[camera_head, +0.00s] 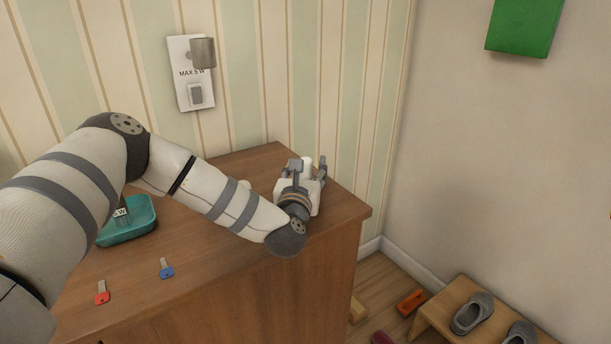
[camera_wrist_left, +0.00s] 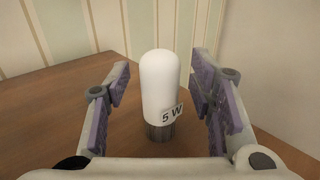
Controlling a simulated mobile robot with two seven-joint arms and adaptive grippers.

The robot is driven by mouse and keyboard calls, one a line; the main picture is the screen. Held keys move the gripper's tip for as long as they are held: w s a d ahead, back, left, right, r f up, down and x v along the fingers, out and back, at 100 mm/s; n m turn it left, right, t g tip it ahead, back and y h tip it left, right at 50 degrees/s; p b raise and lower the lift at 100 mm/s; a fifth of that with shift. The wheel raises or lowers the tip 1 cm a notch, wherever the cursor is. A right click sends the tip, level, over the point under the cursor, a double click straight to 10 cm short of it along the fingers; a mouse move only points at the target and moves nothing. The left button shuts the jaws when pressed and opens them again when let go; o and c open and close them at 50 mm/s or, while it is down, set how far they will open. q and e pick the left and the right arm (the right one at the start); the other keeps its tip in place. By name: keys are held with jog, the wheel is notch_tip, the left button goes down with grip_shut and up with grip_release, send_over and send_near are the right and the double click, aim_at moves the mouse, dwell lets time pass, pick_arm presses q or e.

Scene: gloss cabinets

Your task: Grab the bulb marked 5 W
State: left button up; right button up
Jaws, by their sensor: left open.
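The bulb marked 5 W (camera_wrist_left: 160,85) is a white rounded cylinder with a grey ribbed base and a small "5 W" label. It stands upright on the wooden cabinet top. In the head view only its white top (camera_head: 307,164) shows, between my fingers. My left gripper (camera_head: 307,168) is at the cabinet's back right corner. In the left wrist view the open fingers (camera_wrist_left: 162,95) stand on either side of the bulb, with a gap on each side. My right gripper is not in view.
A teal tray (camera_head: 146,228) holding a labelled item is partly behind my left arm. A red key (camera_head: 102,292) and a blue key (camera_head: 166,268) lie on the cabinet top (camera_head: 215,290). A wall plate marked MAX 5 W (camera_head: 183,88) carries a grey socket. Shoes (camera_head: 472,312) rest on a low bench.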

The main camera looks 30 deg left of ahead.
pick_arm(q)
jog(key=c, duration=1.1)
jog(key=shift+r, duration=0.1)
